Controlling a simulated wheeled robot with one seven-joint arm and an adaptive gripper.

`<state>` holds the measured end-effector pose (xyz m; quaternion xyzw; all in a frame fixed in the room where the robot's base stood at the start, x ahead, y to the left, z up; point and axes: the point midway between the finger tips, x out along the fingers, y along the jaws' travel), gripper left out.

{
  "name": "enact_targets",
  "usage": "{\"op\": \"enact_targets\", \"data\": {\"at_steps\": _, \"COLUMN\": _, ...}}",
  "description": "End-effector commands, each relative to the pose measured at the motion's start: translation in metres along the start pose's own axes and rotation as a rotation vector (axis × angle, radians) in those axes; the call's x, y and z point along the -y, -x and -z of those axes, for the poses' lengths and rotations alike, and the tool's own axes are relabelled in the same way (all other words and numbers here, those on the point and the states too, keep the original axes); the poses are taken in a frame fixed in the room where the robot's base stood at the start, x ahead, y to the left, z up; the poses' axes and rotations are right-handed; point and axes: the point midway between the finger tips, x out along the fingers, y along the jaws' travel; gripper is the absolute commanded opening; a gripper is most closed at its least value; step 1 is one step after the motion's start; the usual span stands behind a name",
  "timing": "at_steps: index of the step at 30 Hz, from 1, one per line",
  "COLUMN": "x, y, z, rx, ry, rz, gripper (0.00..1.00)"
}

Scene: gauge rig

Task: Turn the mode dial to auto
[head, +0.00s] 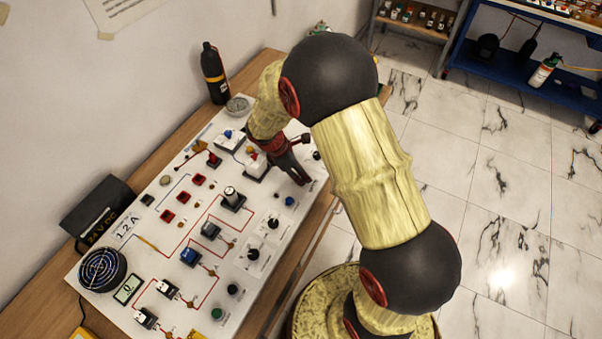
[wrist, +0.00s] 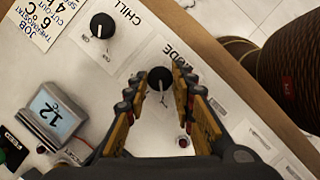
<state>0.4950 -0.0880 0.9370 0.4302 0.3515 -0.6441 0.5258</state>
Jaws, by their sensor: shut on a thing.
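The mode dial (wrist: 160,80) is a round black knob on the white panel, with a partly covered label beside it reading "...ODE". My gripper (wrist: 162,92) has one finger on each side of the dial and is shut on it. A pale pointer mark shows at the dial's lower edge in the wrist view. The position words around it are hidden or too small to read, so I cannot tell its setting. In the head view my gripper (head: 299,176) is down at the panel's right edge, and the dial is hidden there.
A black knob labelled "CHILL" (wrist: 102,26) is at the upper left in the wrist view, with a grey display box (wrist: 60,115) below left. The white panel (head: 190,320) carries several switches. A black bottle (head: 214,75) stands behind it. A brown ribbed cylinder (wrist: 285,75) is at right.

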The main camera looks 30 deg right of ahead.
Motion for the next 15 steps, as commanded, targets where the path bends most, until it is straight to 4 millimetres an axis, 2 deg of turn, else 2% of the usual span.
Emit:
{"op": "enact_targets", "data": {"at_steps": 8, "x": -0.0009, "y": 0.0007, "z": 0.0, "rx": -0.001, "ry": -0.062, "rz": 0.026, "gripper": 0.0}}
{"op": "enact_targets", "data": {"at_steps": 15, "x": -0.0026, "y": 0.0016, "z": -0.0008, "rx": 0.0, "ry": -0.216, "rz": 0.09, "gripper": 0.0}}
